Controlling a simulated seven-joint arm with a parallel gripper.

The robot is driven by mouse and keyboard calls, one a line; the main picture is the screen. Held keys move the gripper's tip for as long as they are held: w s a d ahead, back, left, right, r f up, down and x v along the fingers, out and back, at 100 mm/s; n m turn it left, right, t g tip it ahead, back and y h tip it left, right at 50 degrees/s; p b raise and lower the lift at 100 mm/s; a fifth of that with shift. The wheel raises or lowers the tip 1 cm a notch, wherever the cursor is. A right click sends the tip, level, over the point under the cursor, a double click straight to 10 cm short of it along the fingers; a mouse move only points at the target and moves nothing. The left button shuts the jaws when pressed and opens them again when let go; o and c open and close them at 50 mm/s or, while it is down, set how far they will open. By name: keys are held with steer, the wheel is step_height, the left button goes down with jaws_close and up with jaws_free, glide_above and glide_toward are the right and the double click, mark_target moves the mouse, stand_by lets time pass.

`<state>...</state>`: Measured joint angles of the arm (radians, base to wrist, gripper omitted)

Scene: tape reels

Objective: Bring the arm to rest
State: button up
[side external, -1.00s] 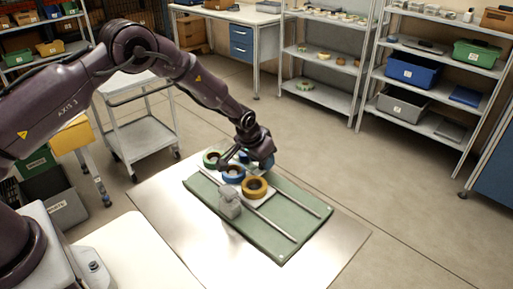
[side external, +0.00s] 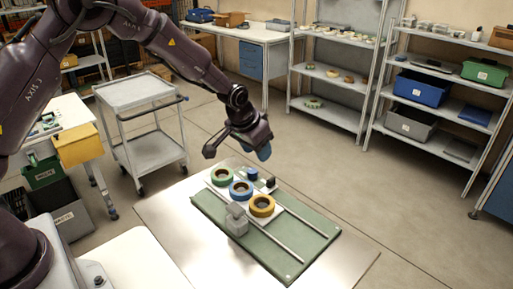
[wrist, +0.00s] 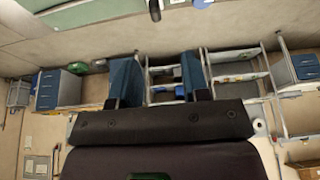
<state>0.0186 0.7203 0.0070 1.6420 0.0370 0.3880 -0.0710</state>
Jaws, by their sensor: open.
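My gripper (side external: 262,150) hangs in the air above the back end of the green board (side external: 285,258) in the side view, clear of the reels. In the wrist view its two blue fingers (wrist: 158,70) are spread apart, with nothing between them. A green reel (side external: 214,181), a blue reel (side external: 241,197) and a yellow reel (side external: 262,213) lie in a row on a pale strip on the board. My upper arm fills the upper left of the side view.
A grey block (side external: 237,225) stands on the board by a metal rail. A small dark blue piece (side external: 252,174) and a black piece (side external: 271,182) sit behind the reels. A grey trolley (side external: 155,152) stands left, shelves (side external: 440,90) at the back right. Air around the gripper is clear.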

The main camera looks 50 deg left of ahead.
steer(key=s+r, duration=0.7)
steer(key=s, duration=0.3)
steer(key=s+r, duration=0.6)
steer(key=s, duration=0.5)
steer(key=s+r+t, duration=0.1)
steer(key=s+r, duration=0.6)
steer(key=s, duration=0.3)
steer(key=shift+s+a+r, duration=0.2)
steer(key=shift+s+r, duration=0.1)
steer(key=shift+s, duration=0.1)
